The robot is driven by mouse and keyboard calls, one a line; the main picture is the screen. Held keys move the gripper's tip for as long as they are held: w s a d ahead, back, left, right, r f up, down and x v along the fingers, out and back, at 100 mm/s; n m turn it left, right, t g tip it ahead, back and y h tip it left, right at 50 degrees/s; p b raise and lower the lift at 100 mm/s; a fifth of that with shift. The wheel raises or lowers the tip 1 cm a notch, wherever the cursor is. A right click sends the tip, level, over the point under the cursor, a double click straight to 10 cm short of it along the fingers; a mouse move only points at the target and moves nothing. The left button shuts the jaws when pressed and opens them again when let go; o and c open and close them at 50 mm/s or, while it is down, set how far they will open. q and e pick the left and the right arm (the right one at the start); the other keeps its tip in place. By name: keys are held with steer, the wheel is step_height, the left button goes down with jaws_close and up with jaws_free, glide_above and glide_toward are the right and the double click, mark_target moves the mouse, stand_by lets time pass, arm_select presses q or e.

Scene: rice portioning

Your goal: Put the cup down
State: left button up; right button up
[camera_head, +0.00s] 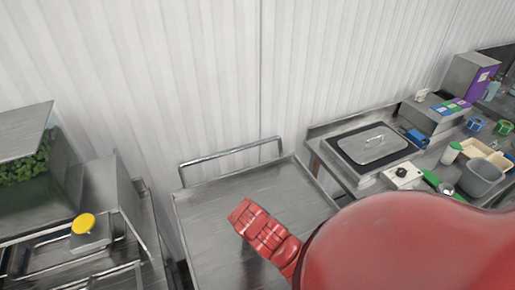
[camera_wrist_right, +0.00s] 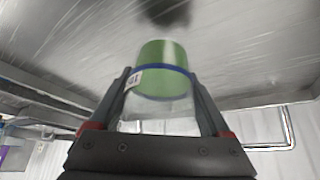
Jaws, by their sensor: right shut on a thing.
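The cup (camera_wrist_right: 163,72) shows in the right wrist view, with a green section, a blue band, a small white label and a clear part nearer the gripper. My right gripper (camera_wrist_right: 162,88) is shut on it, with one dark finger on each side. A grey metal surface (camera_wrist_right: 255,65) lies beyond the cup, with a dark shadow on it. I cannot tell whether the cup touches this surface. In the head view my red arm reaches over the metal cart (camera_head: 215,215), and the cup and the right gripper's jaws are hidden. My left gripper is not in view.
The cart top is bare where visible, with a rail (camera_head: 232,162) at its back. A counter on the right holds a lidded pan (camera_head: 375,145), a scale (camera_head: 403,174) and a grey tub (camera_head: 480,178). On the left are a bin of greens (camera_head: 25,168) and a yellow knob (camera_head: 83,223).

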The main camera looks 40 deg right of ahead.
steer(key=shift+w+d, duration=0.1)
steer(key=shift+d, duration=0.75)
steer(key=shift+f+b, duration=1)
steer(key=shift+f, duration=0.85)
steer(key=shift+f, duration=0.2)
steer(key=o, duration=1.5)
steer(key=shift+r, duration=0.1)
steer(key=shift+r, duration=0.15)
